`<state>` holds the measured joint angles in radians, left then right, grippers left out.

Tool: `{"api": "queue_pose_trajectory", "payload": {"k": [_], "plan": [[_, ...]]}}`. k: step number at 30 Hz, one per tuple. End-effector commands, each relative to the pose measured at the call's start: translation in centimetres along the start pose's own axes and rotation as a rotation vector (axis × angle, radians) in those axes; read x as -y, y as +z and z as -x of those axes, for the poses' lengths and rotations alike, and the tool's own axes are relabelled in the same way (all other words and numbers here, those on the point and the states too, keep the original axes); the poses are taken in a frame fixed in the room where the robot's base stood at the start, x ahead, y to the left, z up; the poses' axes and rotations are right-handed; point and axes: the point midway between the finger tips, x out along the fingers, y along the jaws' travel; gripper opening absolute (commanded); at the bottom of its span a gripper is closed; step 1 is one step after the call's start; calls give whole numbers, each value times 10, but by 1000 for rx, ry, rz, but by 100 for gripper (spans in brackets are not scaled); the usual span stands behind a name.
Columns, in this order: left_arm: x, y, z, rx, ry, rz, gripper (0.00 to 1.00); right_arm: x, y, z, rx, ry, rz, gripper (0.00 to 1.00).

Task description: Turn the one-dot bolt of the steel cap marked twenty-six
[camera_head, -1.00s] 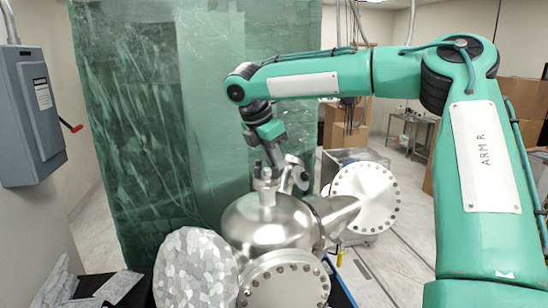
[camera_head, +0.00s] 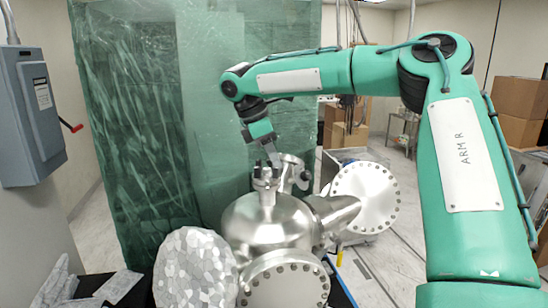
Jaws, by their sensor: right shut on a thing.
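The steel vacuum chamber (camera_head: 262,222) stands upright at the lower middle. On its top is a narrow neck with a small steel cap (camera_head: 266,183), and several dark bolts (camera_head: 257,169) stand up from it. My right gripper (camera_head: 275,164) comes down from above at the back right of the cap. Its jaws are shut on what looks like one of these bolts, though the tips are small and partly hidden. The number on the cap and the dots on the bolts are too small to read. My left gripper is not in view.
A large round flange (camera_head: 366,197) sits on the chamber's right arm, and another flange (camera_head: 284,283) faces forward. A foil-like rounded piece (camera_head: 196,268) stands at the left front. A side port (camera_head: 292,170) rises behind the cap. A green plastic curtain (camera_head: 135,120) hangs behind.

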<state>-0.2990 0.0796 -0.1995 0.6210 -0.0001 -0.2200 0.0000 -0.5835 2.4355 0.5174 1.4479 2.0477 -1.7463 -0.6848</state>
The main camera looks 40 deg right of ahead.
Motion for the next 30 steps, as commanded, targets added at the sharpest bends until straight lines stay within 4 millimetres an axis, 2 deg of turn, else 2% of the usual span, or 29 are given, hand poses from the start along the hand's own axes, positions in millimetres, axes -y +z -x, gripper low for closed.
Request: {"api": "queue_pose_trajectory", "payload": {"k": [9,22,23,26,30], "plan": [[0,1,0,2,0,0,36,-1,0,2,-2,-33,-91,0],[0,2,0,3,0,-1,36,-1,0,2,-3,-36,-100,0],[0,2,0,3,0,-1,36,-1,0,2,-3,-36,-100,17],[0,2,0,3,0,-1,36,-1,0,2,-3,-36,-99,35],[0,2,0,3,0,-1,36,-1,0,2,-2,-38,-98,35]]}}
